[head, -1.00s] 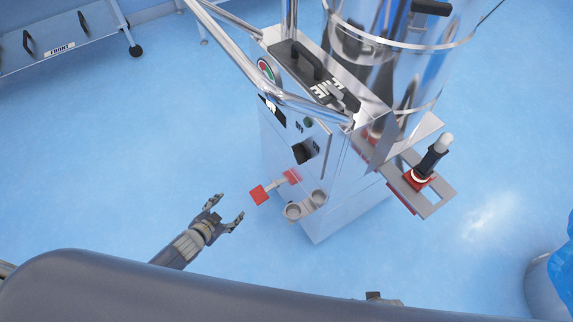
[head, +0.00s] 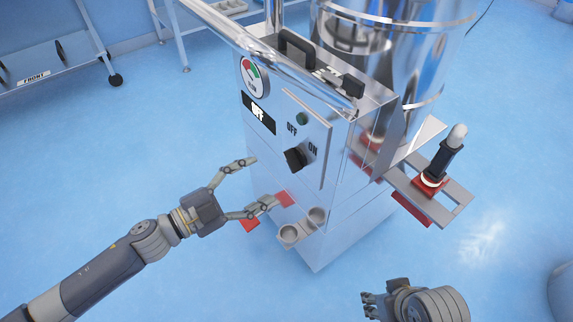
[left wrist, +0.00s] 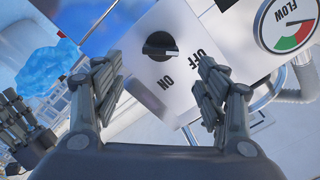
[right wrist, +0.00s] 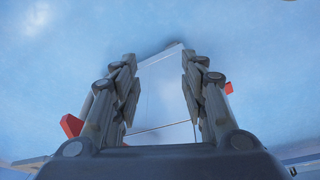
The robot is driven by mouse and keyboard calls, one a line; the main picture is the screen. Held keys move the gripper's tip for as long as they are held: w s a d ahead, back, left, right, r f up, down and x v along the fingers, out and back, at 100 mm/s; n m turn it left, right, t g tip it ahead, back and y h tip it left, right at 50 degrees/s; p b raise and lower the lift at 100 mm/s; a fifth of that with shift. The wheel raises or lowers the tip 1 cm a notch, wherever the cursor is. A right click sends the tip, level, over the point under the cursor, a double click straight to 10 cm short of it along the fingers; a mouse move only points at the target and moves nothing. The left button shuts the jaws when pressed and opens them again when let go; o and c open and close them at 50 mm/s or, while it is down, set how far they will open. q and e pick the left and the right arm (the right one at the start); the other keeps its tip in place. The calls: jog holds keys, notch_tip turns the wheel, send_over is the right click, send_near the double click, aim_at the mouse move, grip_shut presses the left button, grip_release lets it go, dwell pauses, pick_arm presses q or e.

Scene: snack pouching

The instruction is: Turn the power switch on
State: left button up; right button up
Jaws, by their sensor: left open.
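The power switch (head: 295,159) is a black rotary knob on the machine's front panel (head: 311,132), with OFF and ON labels beside it. In the left wrist view the knob (left wrist: 160,46) lies ahead, between and beyond the fingertips. My right gripper (head: 368,305) is low at the bottom right of the head view. In the right wrist view its fingers (right wrist: 159,75) are spread with nothing between them.
A round gauge (head: 254,77) sits above the display.

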aim_at(288, 164)
pick_arm(q)
jog(key=x, duration=0.8)
jog(key=shift+w+d, duration=0.55)
jog(key=shift+d, duration=0.15)
pick_arm(e)
jog(key=shift+w+a+r+t, duration=0.2)
jog(key=shift+w+t, duration=0.2)
jog(key=shift+w, duration=0.35)
jog(key=shift+w+a+r+t, duration=0.1)
jog(key=shift+w+a+t, duration=0.1)
jog(key=shift+w+t, duration=0.4)
jog(key=shift+w, duration=0.15)
pick_arm(q)
jog(key=c, duration=1.1)
